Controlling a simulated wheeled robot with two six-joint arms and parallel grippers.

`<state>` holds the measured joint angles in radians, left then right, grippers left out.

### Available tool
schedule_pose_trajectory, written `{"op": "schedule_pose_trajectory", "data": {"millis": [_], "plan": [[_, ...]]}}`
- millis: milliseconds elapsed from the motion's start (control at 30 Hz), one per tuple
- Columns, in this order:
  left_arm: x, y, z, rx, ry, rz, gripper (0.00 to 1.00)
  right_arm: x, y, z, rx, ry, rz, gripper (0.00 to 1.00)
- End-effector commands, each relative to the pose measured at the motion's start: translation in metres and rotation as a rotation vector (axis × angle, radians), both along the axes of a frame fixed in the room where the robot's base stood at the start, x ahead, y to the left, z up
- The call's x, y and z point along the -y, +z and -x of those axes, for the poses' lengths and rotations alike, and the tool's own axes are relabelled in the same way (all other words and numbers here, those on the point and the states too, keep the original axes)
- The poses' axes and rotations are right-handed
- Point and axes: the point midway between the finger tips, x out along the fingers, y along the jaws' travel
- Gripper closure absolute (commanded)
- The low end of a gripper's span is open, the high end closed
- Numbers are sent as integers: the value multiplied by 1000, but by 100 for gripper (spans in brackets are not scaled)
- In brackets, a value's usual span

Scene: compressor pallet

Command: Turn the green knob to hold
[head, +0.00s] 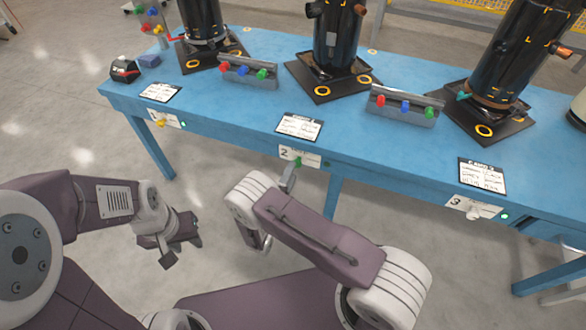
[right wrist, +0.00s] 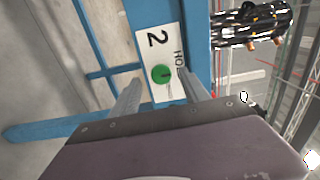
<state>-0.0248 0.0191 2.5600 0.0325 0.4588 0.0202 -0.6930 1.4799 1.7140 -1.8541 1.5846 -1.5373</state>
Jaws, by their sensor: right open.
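The green knob (head: 298,161) sits on a white label plate marked 2 (head: 312,157) on the blue table's front edge. In the right wrist view the knob (right wrist: 161,75) is round and lies in line with the gap between my right fingers; the plate (right wrist: 158,50) shows a 2 and part of a word starting "HO". Its exact setting is too small to read. My right gripper (head: 288,178) is open just in front of the knob, one finger to each side in the wrist view (right wrist: 163,82). Contact cannot be told. My left gripper (head: 181,244) hangs low, away from the table; its jaw opening is unclear.
The blue table (head: 250,112) carries black compressors (head: 335,40) on dark plates, grey blocks with coloured knobs (head: 402,105) and paper cards (head: 299,126). Plate 1 with a yellow knob (head: 160,122) and plate 3 with a pale knob (head: 474,210) flank plate 2. The floor in front is open.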

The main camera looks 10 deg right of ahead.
Motion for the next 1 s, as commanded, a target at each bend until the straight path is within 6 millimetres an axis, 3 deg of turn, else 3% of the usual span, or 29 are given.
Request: {"op": "schedule_pose_trajectory", "data": {"millis": [200, 400, 867, 933, 1000], "plan": [[0, 9, 0, 0, 0, 0, 64, -28, 1, 39, 0, 6, 0, 47], [0, 10, 0, 0, 0, 0, 64, -36, 0, 53, 0, 1, 0, 47], [0, 9, 0, 0, 0, 0, 64, -36, 0, 53, -1, 0, -1, 47], [0, 10, 0, 0, 0, 0, 64, -30, 3, 53, 5, -28, -27, 47], [0, 10, 0, 0, 0, 0, 64, -8, 14, 55, 33, -143, -123, 47]]}}
